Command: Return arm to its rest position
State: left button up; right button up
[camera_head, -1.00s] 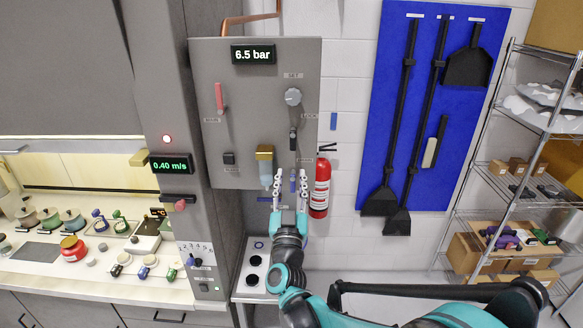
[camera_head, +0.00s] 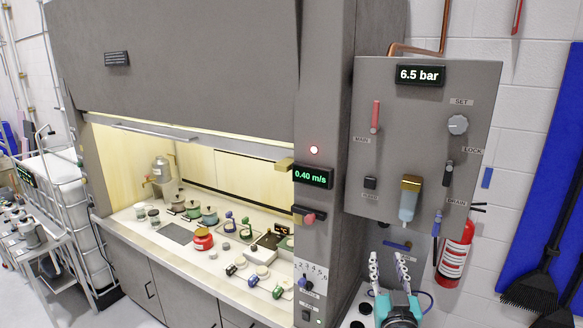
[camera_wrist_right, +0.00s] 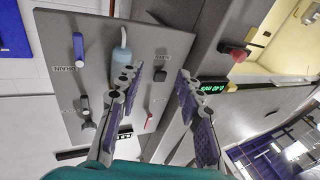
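My right gripper (camera_head: 389,258) is in the lower right of the head view, pointing up, with its two fingers apart and nothing between them. It stands below the grey pressure panel (camera_head: 380,95) and left of the fire extinguisher (camera_head: 455,255). In the right wrist view the same gripper (camera_wrist_right: 159,73) shows its two purple-padded fingers spread, with the panel (camera_wrist_right: 70,40) behind them. Only the gripper and a short teal part of my right arm show in the head view. My left gripper is in neither view.
The panel carries a blue-grey bowl with a brass top (camera_head: 409,200), a red handle (camera_head: 376,117) and a round knob (camera_head: 458,124). A fume hood worktop (camera_head: 150,232) with pots, a red jar (camera_head: 203,239) and valves lies left. A blue tool board (camera_head: 545,190) is at the right edge.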

jog(key=s+a+f+n+g+y+b, duration=0.1)
jog(key=s+a+f+g+b, duration=0.2)
jog(key=f, duration=0.5)
jog(key=s+a+f+g+y+b, duration=0.1)
jog(key=s+a+f+y+b, duration=0.1)
jog(key=f+b, duration=0.5)
jog(key=s+a+f+n+g+y+b, duration=0.1)
jog(key=s+a+f+g+b, duration=0.15)
jog(key=f, duration=0.75)
pick_arm(q)
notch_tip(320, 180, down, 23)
jog(key=b, duration=0.8)
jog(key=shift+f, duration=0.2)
pick_arm(e)
jog(key=s+d+f+m+g+h, duration=0.1)
jog(key=s+f+g, duration=0.4)
jog(key=s+f, duration=0.8)
notch_tip(320, 180, down, 4)
jog(key=shift+s+d+f+g, duration=0.2)
jog(key=shift+d+g, duration=0.15)
jog(key=shift+d, duration=0.3)
